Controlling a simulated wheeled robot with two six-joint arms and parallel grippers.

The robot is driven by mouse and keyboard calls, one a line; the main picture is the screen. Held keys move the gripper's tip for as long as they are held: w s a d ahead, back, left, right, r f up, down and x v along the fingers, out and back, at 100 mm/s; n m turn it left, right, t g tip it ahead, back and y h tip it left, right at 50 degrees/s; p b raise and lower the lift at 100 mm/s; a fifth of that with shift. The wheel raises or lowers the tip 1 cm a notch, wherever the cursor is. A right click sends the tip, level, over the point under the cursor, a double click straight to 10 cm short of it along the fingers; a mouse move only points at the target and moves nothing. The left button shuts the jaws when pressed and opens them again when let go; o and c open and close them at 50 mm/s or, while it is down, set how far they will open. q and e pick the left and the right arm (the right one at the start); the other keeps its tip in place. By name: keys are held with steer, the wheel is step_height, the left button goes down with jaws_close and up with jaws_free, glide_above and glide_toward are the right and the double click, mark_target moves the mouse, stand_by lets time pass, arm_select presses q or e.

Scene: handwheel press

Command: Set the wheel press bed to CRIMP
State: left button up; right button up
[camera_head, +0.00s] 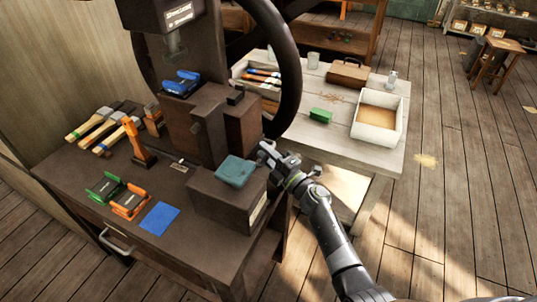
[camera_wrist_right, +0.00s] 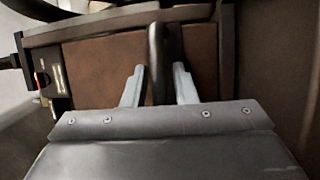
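The handwheel press (camera_head: 207,80) stands on a dark bench, with its large dark handwheel (camera_head: 293,85) on its right side. The setting label on the press is too small to read. My left gripper is not in view.
A teal block (camera_head: 235,171) lies on a dark box (camera_head: 228,200) near the gripper. A pale table (camera_head: 340,140) stands behind.

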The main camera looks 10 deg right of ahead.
steer(key=shift+o, duration=0.6)
steer(key=shift+f, duration=0.1)
steer(key=v, duration=1.7)
steer(key=shift+s+b, duration=0.15)
steer(key=shift+b, duration=0.15)
steer(key=shift+d, duration=0.1)
steer(key=s+d+f+m+g+h+p, duration=0.15)
steer(key=s+d+f+m+h, duration=0.3)
steer(key=f, duration=0.55)
steer(key=s+d+f+m+g+h, duration=0.2)
steer(key=s+d+f+m+h, duration=0.15)
steer(key=f+m, duration=0.4)
steer(key=s+d+f+m+g+h, duration=0.2)
steer(key=s+d+f+m+h, duration=0.15)
steer(key=f, duration=0.85)
steer(key=s+f+m+g, duration=0.3)
steer(key=s+f, duration=0.1)
steer(key=s, duration=0.6)
steer(key=s+f+m+g, duration=0.3)
steer(key=s+f, duration=0.2)
steer(key=s, duration=0.6)
steer(key=s+f+m+g+p, duration=0.1)
steer(key=s+f+m+g, duration=0.2)
steer(key=s, duration=0.7)
step_height(320, 180, down, 2)
steer(key=shift+s+d+f+g, duration=0.1)
steer(key=shift+s+d+g, duration=0.15)
steer(key=shift+g, duration=0.3)
